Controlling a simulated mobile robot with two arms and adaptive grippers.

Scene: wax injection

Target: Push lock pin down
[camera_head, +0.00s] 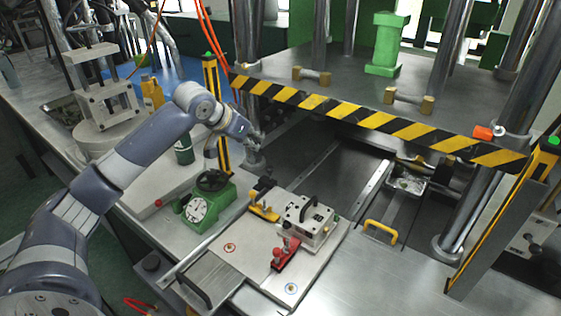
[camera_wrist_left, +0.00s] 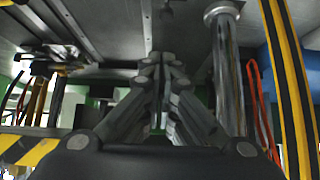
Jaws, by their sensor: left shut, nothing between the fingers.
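My left gripper (camera_head: 257,146) reaches in from the left, beside the yellow-black post at the press's near left corner. In the wrist view its fingers (camera_wrist_left: 160,75) are together and empty. I cannot single out a lock pin with certainty. A metal mold block (camera_head: 306,222) with a dark handle sits on a light plate (camera_head: 242,248), below and right of the gripper. A yellow clamp (camera_head: 264,207) with a black knob stands at its left. A red clamp (camera_head: 285,254) stands at its front. The gripper is apart from all of these. My right gripper is not in view.
A striped press edge (camera_head: 378,119) spans above the dark press bed. A steel column (camera_wrist_left: 226,70) stands close right of the gripper in the wrist view. A yellow handle (camera_head: 380,231) lies right.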

